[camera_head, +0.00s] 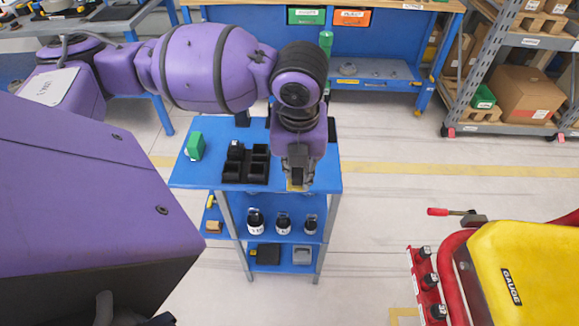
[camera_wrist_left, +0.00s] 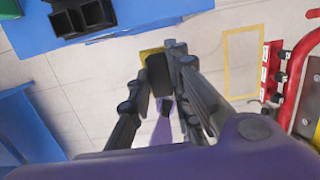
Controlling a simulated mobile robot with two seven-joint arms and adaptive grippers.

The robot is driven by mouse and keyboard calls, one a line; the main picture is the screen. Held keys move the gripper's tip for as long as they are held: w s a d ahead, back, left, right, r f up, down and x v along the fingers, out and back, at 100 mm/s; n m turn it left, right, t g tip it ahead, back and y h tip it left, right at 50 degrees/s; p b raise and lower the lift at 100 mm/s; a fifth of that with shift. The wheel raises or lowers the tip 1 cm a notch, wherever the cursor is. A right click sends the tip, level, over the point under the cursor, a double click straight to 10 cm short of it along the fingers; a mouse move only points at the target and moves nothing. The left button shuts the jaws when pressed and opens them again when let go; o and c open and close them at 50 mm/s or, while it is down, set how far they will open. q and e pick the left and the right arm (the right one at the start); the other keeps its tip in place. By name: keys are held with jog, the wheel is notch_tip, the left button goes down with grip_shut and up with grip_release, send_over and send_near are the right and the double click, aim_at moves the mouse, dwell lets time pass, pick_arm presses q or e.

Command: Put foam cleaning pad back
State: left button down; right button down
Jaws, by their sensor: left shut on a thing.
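My left gripper (camera_head: 298,178) is over the front right part of the blue cart top (camera_head: 205,178) in the head view. It is shut on a small black and yellow piece, which looks like the foam cleaning pad (camera_wrist_left: 158,75). In the left wrist view the pad sits between the fingers of the left gripper (camera_wrist_left: 163,62), with pale floor behind it. A black tray with several compartments (camera_head: 245,178) stands on the cart top, left of the gripper. The tray also shows at the upper left of the left wrist view (camera_wrist_left: 84,20). My right gripper is not in view.
A green object (camera_head: 194,147) stands left of the tray. Several dark bottles (camera_head: 256,222) and a tan block (camera_head: 213,227) are on the shelf below. A yellow machine with red rails (camera_head: 525,265) stands at the right. Open floor (camera_head: 385,215) lies between it and the cart.

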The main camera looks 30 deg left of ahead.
pick_arm(q)
jog(key=w+a+f, duration=0.8)
jog(key=w, duration=0.1)
jog(key=shift+w+f+b, duration=0.1)
jog(key=shift+f+b, duration=0.2)
jog(key=shift+w+a+f, duration=0.2)
jog(key=shift+w+f, duration=0.05)
jog(key=shift+f, duration=0.1)
jog(key=shift+w+a+f, duration=0.1)
jog(key=shift+f, duration=0.8)
jog(key=shift+w+a+f, duration=0.1)
jog(key=shift+f, duration=0.75)
jog(key=c, duration=1.6)
grip_release()
jog(key=shift+f, duration=0.1)
jog(key=r, duration=0.4)
jog(key=s+r, duration=0.1)
jog(key=r, duration=0.3)
jog(key=d+r, duration=0.1)
jog(key=r, duration=0.3)
jog(key=shift+s, duration=0.35)
